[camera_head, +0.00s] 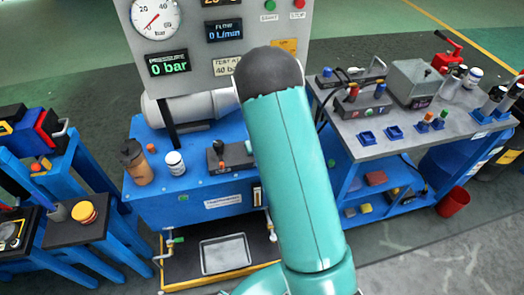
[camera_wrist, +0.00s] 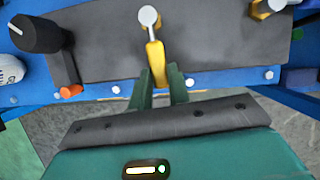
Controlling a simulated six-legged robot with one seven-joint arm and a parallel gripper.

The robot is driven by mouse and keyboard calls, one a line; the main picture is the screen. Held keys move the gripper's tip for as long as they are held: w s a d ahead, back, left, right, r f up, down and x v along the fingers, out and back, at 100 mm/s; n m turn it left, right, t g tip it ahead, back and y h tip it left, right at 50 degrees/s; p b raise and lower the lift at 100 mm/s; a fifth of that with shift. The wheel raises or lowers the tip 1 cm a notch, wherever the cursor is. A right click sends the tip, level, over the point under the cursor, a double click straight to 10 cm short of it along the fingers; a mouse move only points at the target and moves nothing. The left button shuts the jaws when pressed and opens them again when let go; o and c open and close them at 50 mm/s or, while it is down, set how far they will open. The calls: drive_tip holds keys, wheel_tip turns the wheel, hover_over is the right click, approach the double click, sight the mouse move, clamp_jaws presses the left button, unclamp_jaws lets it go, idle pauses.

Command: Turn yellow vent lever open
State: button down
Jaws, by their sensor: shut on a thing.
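The yellow vent lever (camera_wrist: 155,62) shows in the middle of the wrist view, hanging down from a round silver pivot (camera_wrist: 149,17) on a dark grey block. It points almost straight down in the picture, toward my gripper. My gripper (camera_wrist: 161,82) is at the lever's lower end, with its two green fingers on either side and shut on it. The lever's tip is partly hidden between the fingers. In the head view my teal arm covers the middle of the scene, and I cannot make out the gripper or the lever there.
In the wrist view a black knob handle (camera_wrist: 38,34) and an orange piece (camera_wrist: 70,92) lie left of the lever; another yellow fitting (camera_wrist: 262,10) is upper right. In the head view a gauge panel (camera_head: 205,50) stands behind the blue bench, with a grey-topped bench (camera_head: 400,125) at right.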

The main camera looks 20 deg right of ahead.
drive_tip(key=shift+w+a+m, duration=0.1)
drive_tip(key=shift+a+m, duration=0.25)
drive_tip(key=shift+m, duration=0.05)
idle(0.4)
drive_tip(key=c, duration=1.3)
unclamp_jaws()
drive_tip(key=shift+a, duration=0.1)
drive_tip(key=v, duration=1.4)
drive_tip(key=shift+a, duration=0.25)
drive_tip(key=shift+f, duration=0.1)
